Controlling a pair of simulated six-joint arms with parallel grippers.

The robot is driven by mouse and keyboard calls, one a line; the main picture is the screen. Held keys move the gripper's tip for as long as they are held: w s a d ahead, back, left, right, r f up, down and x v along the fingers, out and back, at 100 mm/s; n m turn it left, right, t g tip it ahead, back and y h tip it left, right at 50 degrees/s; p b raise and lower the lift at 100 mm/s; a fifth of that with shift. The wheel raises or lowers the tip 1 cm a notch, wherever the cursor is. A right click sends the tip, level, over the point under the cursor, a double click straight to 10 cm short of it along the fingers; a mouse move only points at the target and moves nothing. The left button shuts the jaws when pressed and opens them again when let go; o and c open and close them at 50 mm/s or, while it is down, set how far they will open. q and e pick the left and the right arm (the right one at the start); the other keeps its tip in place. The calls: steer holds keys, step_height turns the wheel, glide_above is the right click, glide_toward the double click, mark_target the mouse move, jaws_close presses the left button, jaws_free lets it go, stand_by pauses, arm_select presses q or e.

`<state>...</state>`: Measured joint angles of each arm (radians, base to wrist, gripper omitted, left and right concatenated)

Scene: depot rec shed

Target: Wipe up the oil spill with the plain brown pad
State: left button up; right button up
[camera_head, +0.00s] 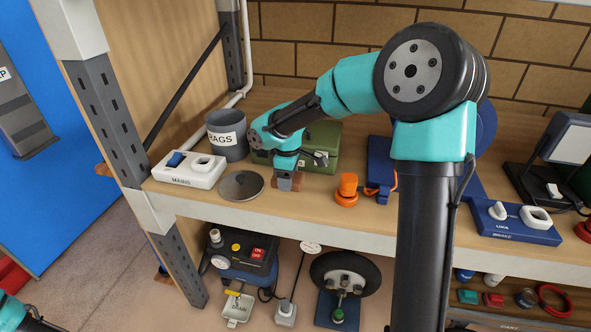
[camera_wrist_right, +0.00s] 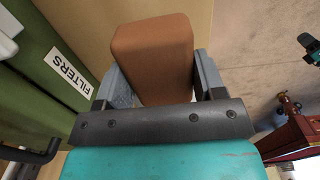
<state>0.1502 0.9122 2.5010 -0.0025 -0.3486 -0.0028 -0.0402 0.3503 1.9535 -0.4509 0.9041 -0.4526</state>
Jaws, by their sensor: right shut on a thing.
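My right gripper (camera_head: 285,184) points down at the shelf and is shut on the brown pad (camera_head: 298,183). In the right wrist view the pad (camera_wrist_right: 153,55) is a plain brown block between the two grey fingers.
A green box (camera_head: 322,143) is behind the gripper, labelled FILTERS in the right wrist view (camera_wrist_right: 69,73). An orange knob (camera_head: 347,190) stands to the right. The wooden shelf's front edge is close.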

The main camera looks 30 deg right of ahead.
steer(key=shift+r, duration=1.5)
